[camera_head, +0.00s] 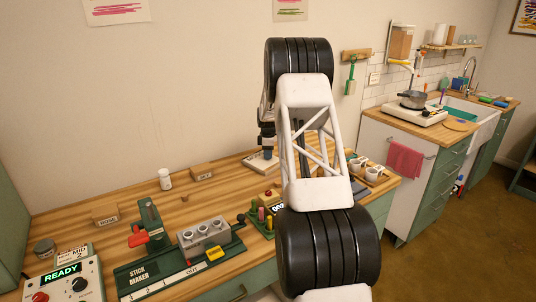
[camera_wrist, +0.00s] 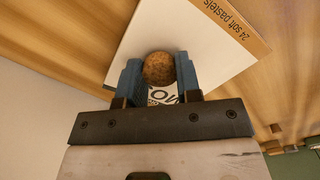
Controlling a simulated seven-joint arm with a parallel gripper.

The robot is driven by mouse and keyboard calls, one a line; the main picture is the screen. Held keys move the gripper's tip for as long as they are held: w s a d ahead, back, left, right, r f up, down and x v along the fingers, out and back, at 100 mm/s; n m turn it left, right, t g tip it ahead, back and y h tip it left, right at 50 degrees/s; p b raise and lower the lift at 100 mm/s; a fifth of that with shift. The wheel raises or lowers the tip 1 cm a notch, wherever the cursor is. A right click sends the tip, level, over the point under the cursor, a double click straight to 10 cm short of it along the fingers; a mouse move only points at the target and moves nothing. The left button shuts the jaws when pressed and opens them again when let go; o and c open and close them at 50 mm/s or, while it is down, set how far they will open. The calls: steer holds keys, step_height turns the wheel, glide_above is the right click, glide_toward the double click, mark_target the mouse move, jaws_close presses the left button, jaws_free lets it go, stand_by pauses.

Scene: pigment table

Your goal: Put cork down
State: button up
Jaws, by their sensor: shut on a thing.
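In the wrist view, my gripper (camera_wrist: 158,82) is shut on a round brown cork (camera_wrist: 158,67), with a blue finger on each side of it. Behind the cork is a white box (camera_wrist: 205,55) with "24 soft pastels" on its tan side. I cannot tell whether the cork touches the box. In the head view, my gripper (camera_head: 266,146) is low over the same white box (camera_head: 258,165) at the back of the table; the cork cannot be made out there.
A white bottle (camera_head: 165,179) and a small wooden label block (camera_head: 202,173) stand left of the box. The green stick maker (camera_head: 150,275) and a control box (camera_head: 70,283) are at the front left. Cups (camera_head: 372,171) stand on a tray at the right.

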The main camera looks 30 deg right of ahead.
steer(key=shift+f, duration=0.15)
steer(key=o, duration=0.9)
step_height(320, 180, up, 12)
stand_by(0.6)
steer(key=shift+r, duration=0.2)
stand_by(0.5)
